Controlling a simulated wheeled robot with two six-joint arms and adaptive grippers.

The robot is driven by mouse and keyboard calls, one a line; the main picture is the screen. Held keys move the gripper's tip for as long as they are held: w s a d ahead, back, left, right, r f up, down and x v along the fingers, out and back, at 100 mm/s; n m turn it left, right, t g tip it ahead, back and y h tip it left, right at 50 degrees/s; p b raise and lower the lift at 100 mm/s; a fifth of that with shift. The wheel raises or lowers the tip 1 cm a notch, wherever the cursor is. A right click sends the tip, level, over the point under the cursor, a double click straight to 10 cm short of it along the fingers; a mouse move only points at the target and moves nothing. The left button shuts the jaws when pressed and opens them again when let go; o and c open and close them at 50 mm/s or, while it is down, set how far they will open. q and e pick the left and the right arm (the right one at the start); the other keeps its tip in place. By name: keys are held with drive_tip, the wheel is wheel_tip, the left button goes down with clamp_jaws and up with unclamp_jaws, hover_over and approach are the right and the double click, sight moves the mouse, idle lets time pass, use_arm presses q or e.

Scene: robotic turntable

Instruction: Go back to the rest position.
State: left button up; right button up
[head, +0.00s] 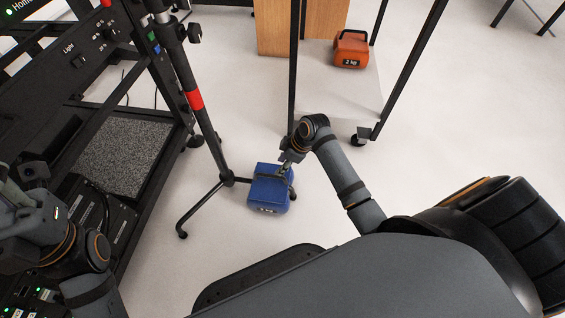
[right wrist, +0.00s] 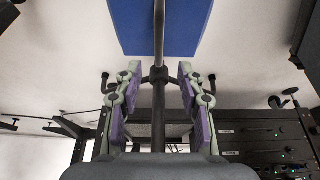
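My right arm reaches down in the middle of the head view. Its gripper (head: 287,166) is right above the blue weight (head: 268,195). In the right wrist view the fingers (right wrist: 159,72) stand well apart, with the blue weight (right wrist: 185,30) past their tips. A thin dark bar runs between the fingers; I cannot tell whether any of it is the weight's handle. Whether the weight touches the floor is not clear. My left arm is at the left edge of the head view, and its fingers cannot be made out there.
A tripod stand (head: 195,100) with a red band is just left of the blue weight. A black equipment rack (head: 110,60) fills the left side. An orange weight (head: 350,50) sits on a low shelf of a wheeled frame (head: 403,75) behind. Floor at the right is clear.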

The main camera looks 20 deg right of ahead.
drive_tip(key=shift+s+r, duration=0.1)
drive_tip(key=shift+r, duration=0.15)
